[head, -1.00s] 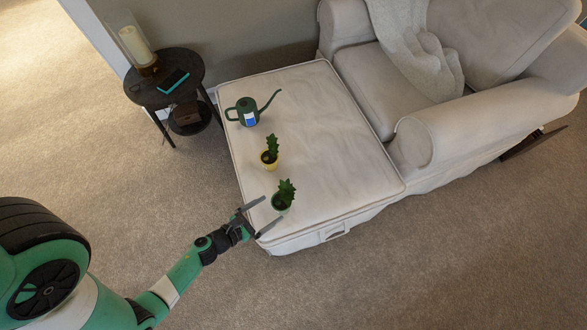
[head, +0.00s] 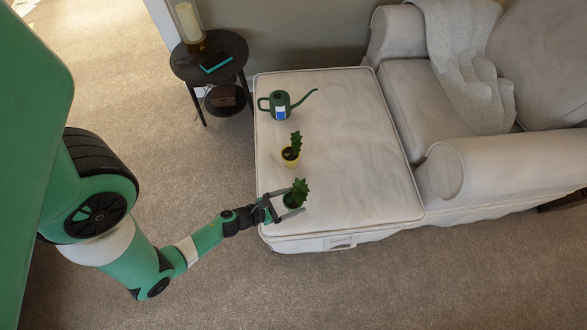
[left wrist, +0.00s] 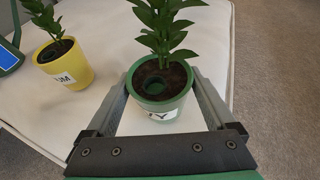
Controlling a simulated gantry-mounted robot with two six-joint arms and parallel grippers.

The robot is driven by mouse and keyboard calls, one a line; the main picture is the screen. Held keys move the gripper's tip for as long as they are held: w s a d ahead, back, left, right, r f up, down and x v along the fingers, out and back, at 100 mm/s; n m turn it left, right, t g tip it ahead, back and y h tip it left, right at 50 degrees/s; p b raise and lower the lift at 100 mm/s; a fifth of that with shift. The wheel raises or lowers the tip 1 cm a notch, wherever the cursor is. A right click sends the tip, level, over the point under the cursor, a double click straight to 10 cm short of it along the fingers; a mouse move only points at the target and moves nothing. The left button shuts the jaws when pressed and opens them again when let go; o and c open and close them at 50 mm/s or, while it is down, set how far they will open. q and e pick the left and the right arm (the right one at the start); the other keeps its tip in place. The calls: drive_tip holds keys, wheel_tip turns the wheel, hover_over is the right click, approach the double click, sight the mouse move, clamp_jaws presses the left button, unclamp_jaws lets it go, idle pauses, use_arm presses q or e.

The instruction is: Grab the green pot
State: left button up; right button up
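The green pot (head: 290,202) holds a leafy plant and stands upright near the front left corner of the cream ottoman (head: 365,205). In the left wrist view the green pot (left wrist: 160,106) has a white label, partly cut off by my gripper. My left gripper (head: 293,201) is open, with one finger on each side of the pot. In the left wrist view its fingers (left wrist: 161,80) reach along both sides of the pot, close to its wall; I cannot tell whether they touch it. My right gripper is not in view.
A yellow pot (head: 290,158) with a plant stands behind the green pot, and a green watering can (head: 280,106) farther back. A dark round side table (head: 232,60) and a sofa (head: 500,170) flank the ottoman. The ottoman's right part is clear.

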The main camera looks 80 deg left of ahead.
use_arm(q)
drive_tip(key=shift+w+r, duration=0.1)
drive_tip(key=shift+w, duration=0.05)
drive_tip(key=shift+c, duration=1.1)
drive_tip(key=c, duration=0.6)
wheel_tip(320, 180, up, 10)
drive_tip(key=p, duration=0.8)
